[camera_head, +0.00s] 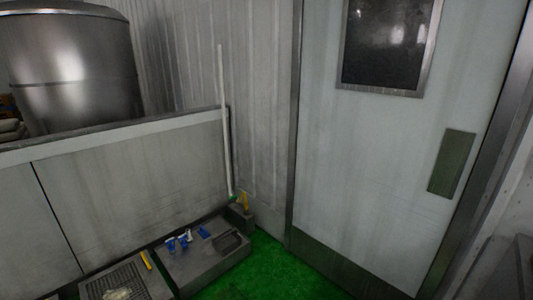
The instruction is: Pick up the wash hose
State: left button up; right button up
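I cannot make out a wash hose in the head view. Several small blue items (184,239) lie on a low grey block (207,262) by the partition wall; they are too small to identify. Neither of my grippers is in view.
A long white pole (224,120) with a green lower end leans by the corner. A drain grate (115,283) lies at lower left. A steel drum (75,65) stands behind the low partition (130,185). The green floor (265,270) before the closed door (385,160) is clear.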

aim_at(245, 209)
jog(key=i+u, duration=0.1)
jog(key=i, duration=0.45)
jog(key=i+u, duration=0.1)
jog(key=i, duration=0.45)
jog(key=i+l, duration=0.15)
jog(key=i, duration=0.4)
jog(key=i+u, duration=0.15)
jog(key=i, duration=0.4)
jog(key=i+l+u, duration=0.1)
jog(key=i, duration=0.45)
jog(key=i+u, duration=0.35)
jog(key=u, duration=0.15)
jog(key=i+l+u, duration=0.2)
jog(key=i+u, duration=0.25)
jog(key=k, duration=0.1)
